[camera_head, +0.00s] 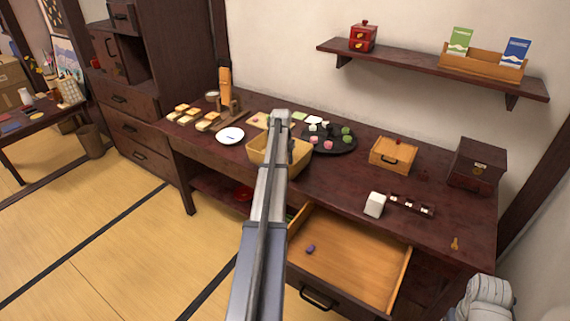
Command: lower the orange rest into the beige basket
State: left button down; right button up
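The beige basket (258,157) stands on the dark desk left of its middle, partly hidden behind my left arm. My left gripper (283,118) is over the basket in the picture. Its fingers are seen nearly end-on, so I cannot tell whether they are open or hold something. A small orange piece (455,244), which looks like the orange rest, is on the desk near its front right corner, apart from both arms. My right gripper is not in view; only a pale part of my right arm shows at the bottom right.
An open drawer (345,262) with a small purple piece (310,249) juts out in front. A white block (375,204), a dark rack (411,205), a small wooden box (393,155) and a dark chest (477,165) stand on the right.

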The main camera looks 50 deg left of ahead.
pick_arm(q)
jog(key=shift+f+b, duration=0.7)
jog(key=shift+f, duration=0.1)
dwell(0.4)
jog(key=shift+c, duration=1.9)
grip_release()
jog(key=shift+r, duration=0.2)
notch_tip(320, 180, up, 7)
jog(key=s+p, duration=0.1)
jog(key=p, duration=0.6)
jog(key=shift+d+r+p, duration=0.2)
jog(key=shift+p, duration=0.2)
